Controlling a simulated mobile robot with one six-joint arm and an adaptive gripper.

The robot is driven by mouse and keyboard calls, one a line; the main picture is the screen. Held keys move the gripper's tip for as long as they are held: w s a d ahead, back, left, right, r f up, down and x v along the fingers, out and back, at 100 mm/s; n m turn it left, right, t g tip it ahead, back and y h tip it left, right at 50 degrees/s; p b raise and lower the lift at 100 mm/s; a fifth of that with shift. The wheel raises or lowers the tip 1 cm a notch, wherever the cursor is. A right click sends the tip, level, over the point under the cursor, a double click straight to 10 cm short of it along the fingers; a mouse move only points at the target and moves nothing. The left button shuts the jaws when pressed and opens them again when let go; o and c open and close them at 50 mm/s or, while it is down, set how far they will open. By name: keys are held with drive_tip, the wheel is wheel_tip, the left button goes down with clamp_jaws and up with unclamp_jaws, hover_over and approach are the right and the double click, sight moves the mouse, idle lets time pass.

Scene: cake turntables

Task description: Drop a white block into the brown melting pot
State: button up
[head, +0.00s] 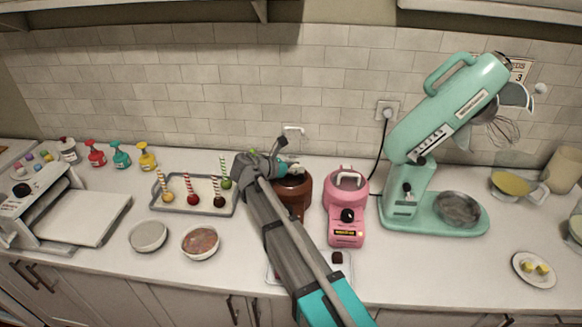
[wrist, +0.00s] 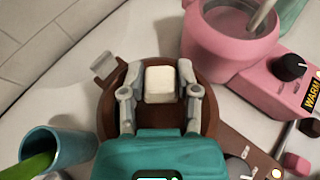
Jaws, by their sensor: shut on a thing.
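The brown melting pot (head: 297,200) stands on the counter, left of a pink melting pot, partly hidden by my arm in the head view. In the wrist view the brown pot (wrist: 212,70) lies right behind and below my fingers. My gripper (wrist: 159,88) is shut on a white block (wrist: 159,84), with one finger on each side of it. The block appears over the pot's round opening. How high it is above the pot I cannot tell. In the head view my gripper (head: 262,170) is at the brown pot's upper left, and the block is hidden there.
The pink melting pot (head: 346,205) stands close on the right, with a utensil in it in the wrist view. A teal cup (wrist: 58,150) with something green is at lower left. A cake-pop tray (head: 185,211) lies left; a mint mixer (head: 430,190) stands right.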

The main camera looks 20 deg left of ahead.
drive_tip(key=shift+f+b, duration=0.65)
drive_tip(key=shift+f, duration=0.25)
drive_tip(key=o, duration=1)
drive_tip(key=shift+w, duration=0.15)
drive_tip(key=shift+r, duration=0.15)
